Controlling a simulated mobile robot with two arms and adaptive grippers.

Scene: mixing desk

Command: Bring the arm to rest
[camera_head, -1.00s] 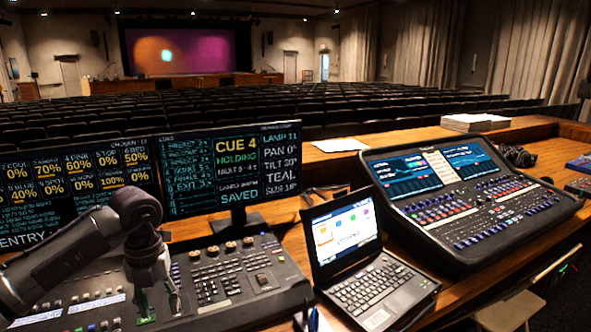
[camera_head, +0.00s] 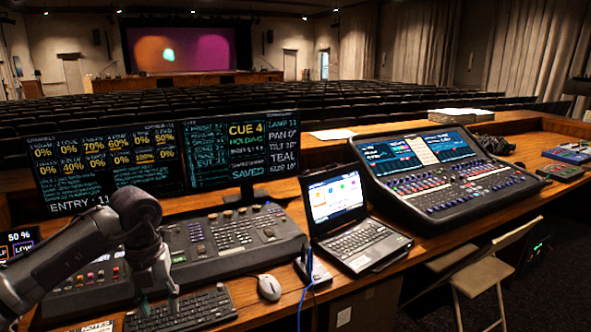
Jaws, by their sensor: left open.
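My left arm comes in from the left, and its gripper (camera_head: 160,301) points down with the fingers apart and nothing visible between them. In the picture the fingertips lie over the left part of a black keyboard (camera_head: 195,312). I cannot tell whether they touch it. The wrist hides part of the lighting console (camera_head: 235,236) behind. My right gripper is not in view.
A white mouse (camera_head: 269,287) sits right of the keyboard. A laptop (camera_head: 350,232), a mixing desk (camera_head: 447,178) and two monitors (camera_head: 108,158) stand on the wooden desk (camera_head: 400,260). A folding chair (camera_head: 480,274) stands at the right.

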